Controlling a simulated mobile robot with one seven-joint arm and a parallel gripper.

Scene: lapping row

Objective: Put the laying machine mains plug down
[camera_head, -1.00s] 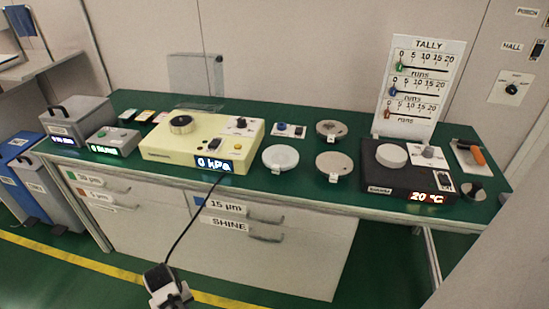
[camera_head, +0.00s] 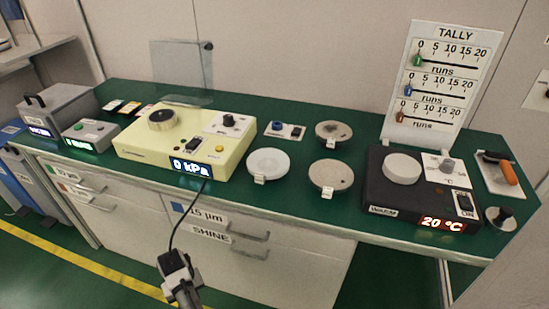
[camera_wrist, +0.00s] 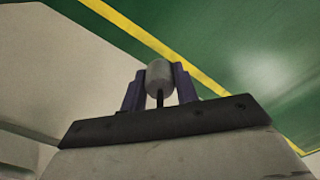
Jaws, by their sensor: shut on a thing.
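My gripper (camera_head: 175,264) is low in front of the bench drawers in the head view. In the wrist view it (camera_wrist: 160,88) is shut on a pale grey, rounded plug (camera_wrist: 159,76) between two purple fingers. A dark cord (camera_head: 177,225) runs from the front of the cream machine (camera_head: 187,142), whose display reads 0 kPa, over the bench edge down to my gripper. In the wrist view the plug is in the air over the floor. In the head view the plug is hard to tell from the gripper.
The green bench top (camera_head: 222,208) has a narrow free strip along its front. White (camera_head: 268,163) and grey (camera_head: 331,175) discs, a dark warmer (camera_head: 422,193) and a tally board (camera_head: 441,85) stand to the right. A grey lidded box (camera_head: 57,110) stands at the left.

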